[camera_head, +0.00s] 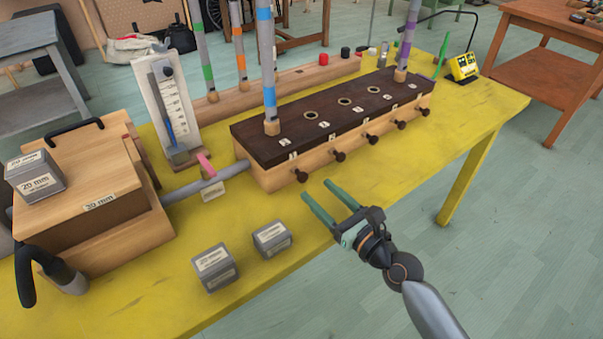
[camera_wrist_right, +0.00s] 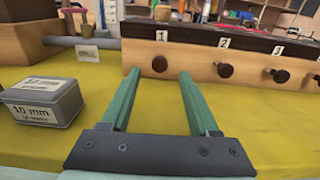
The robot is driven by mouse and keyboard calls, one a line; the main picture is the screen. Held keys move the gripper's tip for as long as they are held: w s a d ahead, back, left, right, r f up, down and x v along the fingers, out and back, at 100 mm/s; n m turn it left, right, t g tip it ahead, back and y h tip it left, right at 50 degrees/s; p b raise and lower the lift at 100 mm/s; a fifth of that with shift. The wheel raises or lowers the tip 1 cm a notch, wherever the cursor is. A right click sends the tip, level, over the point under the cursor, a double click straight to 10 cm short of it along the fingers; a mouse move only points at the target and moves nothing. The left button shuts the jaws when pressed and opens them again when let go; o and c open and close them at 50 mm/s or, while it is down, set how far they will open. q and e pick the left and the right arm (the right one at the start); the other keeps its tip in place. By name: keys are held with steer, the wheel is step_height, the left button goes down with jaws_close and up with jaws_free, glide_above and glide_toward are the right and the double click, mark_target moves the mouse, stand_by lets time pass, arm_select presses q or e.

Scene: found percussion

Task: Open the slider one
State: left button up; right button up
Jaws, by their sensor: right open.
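Slider one is the dark round knob (camera_wrist_right: 160,63) under the "1" label on the front of a wooden box. In the head view this knob (camera_head: 301,176) is the nearest of a row along the front of the box (camera_head: 275,180), which has a dark top. My right gripper (camera_head: 317,189) is open and empty in front of the knob. In the right wrist view its two green fingers (camera_wrist_right: 159,74) point at the box, with the knob between and beyond their tips. The fingers appear apart from the knob. My left gripper is not in view.
Two grey weight blocks (camera_head: 215,268) (camera_head: 272,239) stand on the yellow table (camera_head: 330,262) left of my right gripper. A wooden bellows-like box (camera_head: 115,235) joins the slider box by a grey pipe (camera_head: 195,190). Striped tubes (camera_head: 266,60) stand upright on the slider box.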

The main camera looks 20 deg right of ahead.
mark_target(305, 179)
steer(key=x, duration=0.7)
steer(key=shift+f, duration=0.1)
jaws_close()
stand_by(0.3)
